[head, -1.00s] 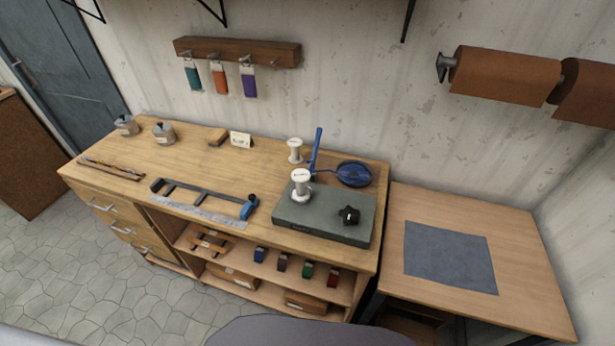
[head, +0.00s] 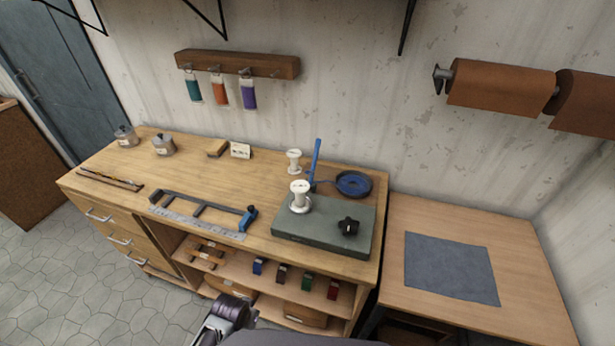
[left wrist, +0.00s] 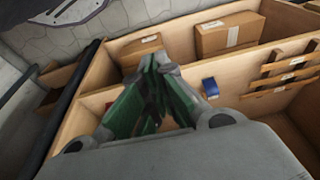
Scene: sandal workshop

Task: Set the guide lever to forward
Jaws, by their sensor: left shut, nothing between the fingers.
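A blue upright lever (head: 315,160) stands at the back edge of the grey-green block (head: 318,238) on the workbench, leaning slightly right at its top. Its base is partly hidden behind the block and a white spool (head: 300,196). I cannot tell for certain that it is the guide lever. A black knob (head: 348,226) sits on the block. My left gripper shows in the left wrist view (left wrist: 158,66), shut and empty, its green-padded fingers meeting before the bench's shelves. In the head view only part of my left arm shows at the bottom, well below the lever. My right gripper is out of view.
A blue round pan-like piece (head: 353,184) lies right of the lever, and another white spool (head: 293,161) stands left of it. A metal frame with a blue end (head: 205,210) lies at the bench front. Shelves below hold boxes (left wrist: 229,33).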

